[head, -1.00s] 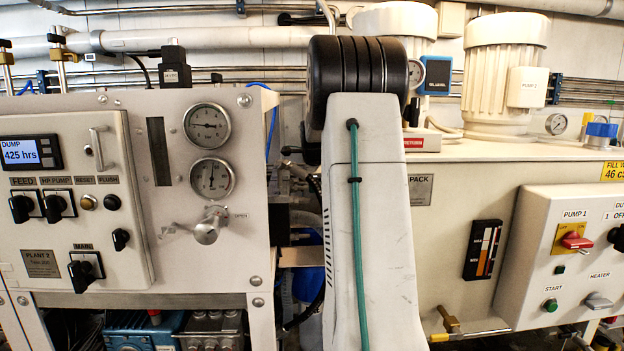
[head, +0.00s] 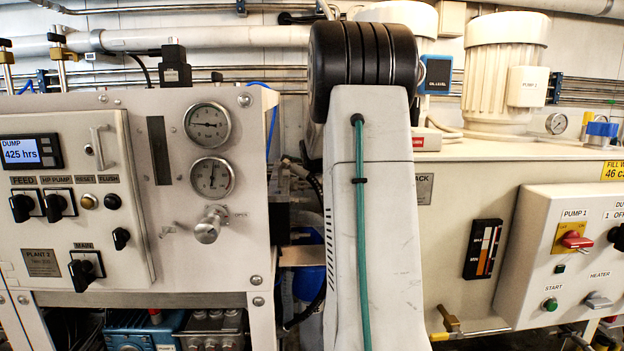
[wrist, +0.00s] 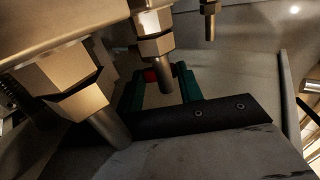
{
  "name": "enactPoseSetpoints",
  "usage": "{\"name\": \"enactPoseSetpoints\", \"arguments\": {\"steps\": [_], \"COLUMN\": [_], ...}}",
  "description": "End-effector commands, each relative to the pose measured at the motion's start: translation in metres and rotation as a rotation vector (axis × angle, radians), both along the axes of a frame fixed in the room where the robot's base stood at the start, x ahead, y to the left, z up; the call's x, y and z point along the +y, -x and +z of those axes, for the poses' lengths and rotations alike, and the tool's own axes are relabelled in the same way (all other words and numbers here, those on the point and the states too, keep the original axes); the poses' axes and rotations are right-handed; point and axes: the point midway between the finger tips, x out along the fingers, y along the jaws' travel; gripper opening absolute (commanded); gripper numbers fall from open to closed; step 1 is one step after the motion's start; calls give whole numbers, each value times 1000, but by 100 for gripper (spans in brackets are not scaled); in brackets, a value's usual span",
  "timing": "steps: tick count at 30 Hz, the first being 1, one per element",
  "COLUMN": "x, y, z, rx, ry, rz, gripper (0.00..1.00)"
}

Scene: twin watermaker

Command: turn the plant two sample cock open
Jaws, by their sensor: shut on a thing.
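My gripper (wrist: 162,80) shows in the wrist view, with two dark green fingers on a black bar. It is shut on a small red piece (wrist: 151,76), which looks like the handle of the sample cock. The red piece lies by the left finger, partly hidden by the thin metal tube of a hex-nut fitting (wrist: 153,25) in front. The rest of the cock cannot be made out. In the head view my arm stands in the middle, and my gripper and the cock cannot be seen. The plant two panel (head: 42,263) is at the left.
A large hex fitting (wrist: 62,80) with a tube is close at the left of the wrist view. Another small fitting (wrist: 210,15) hangs at the top. A cream tank with a pump control box (head: 560,260) stands right of my arm.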

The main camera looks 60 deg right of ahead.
Motion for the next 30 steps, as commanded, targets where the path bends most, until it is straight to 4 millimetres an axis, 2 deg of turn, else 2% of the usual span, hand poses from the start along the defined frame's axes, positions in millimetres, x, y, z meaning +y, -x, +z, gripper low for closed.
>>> {"name": "enactPoseSetpoints", "arguments": {"steps": [9, 10, 12, 23, 30], "x": [0, 0, 0, 3, 28], "y": [0, 0, 0, 3, 22], "z": [0, 0, 0, 3, 27], "rx": [-7, -7, -7, -7, -8], "ry": [7, 7, 7, 6, 9], "rz": [1, 1, 1, 0, 1], "gripper": [14, 39, 58, 58, 58]}}
